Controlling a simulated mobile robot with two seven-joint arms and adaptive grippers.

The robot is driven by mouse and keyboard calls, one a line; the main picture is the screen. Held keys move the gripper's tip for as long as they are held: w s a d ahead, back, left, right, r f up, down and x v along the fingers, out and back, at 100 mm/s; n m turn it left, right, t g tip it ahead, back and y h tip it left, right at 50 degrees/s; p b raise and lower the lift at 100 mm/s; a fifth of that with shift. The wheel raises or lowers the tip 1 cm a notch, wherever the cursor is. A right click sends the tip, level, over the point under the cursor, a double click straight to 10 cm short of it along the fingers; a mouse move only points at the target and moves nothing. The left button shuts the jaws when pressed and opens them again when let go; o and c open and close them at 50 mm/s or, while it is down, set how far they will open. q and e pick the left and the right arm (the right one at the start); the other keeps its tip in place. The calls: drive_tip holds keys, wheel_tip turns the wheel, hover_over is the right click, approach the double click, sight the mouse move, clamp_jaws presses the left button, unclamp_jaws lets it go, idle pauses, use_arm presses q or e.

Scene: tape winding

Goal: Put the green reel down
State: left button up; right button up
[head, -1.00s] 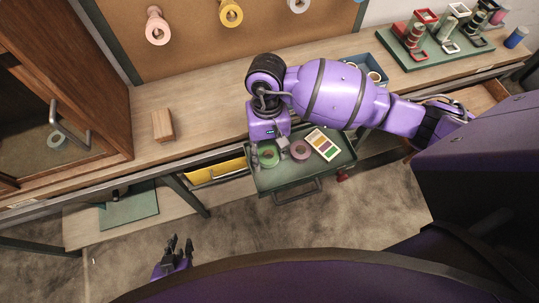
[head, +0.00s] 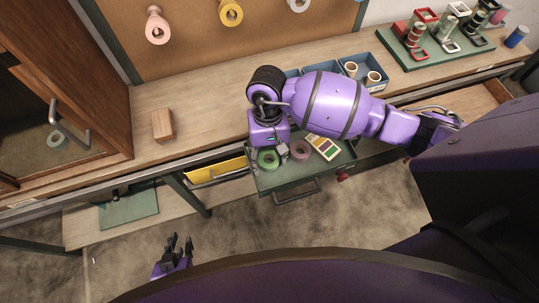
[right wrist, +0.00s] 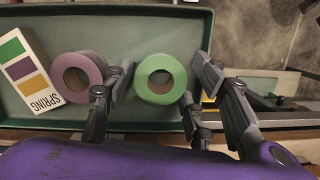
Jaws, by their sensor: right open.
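The green reel (head: 268,166) lies flat in the left part of the green drawer (head: 300,181). In the right wrist view the same reel (right wrist: 146,91) rests on the drawer floor with its hole facing up. My right gripper (right wrist: 153,98) is open, with fingers on both sides of the reel and visible gaps; in the head view its fingers (head: 267,150) are partly hidden by the arm. My left gripper (head: 179,243) is low at the bottom left, open and empty, away from the drawer.
A mauve reel (right wrist: 68,91) lies left of the green reel in the right wrist view, beside a "SPRING" colour card (right wrist: 28,72). The drawer wall is close on the green reel's other side. A wooden block (head: 162,125) and a blue bin (head: 362,66) are on the bench.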

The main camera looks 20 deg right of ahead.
sight(268, 152)
wheel_tip(268, 152, up, 12)
drive_tip(key=w, duration=0.2)
drive_tip(key=shift+d+b, duration=0.2)
drive_tip(key=shift+b, duration=0.1)
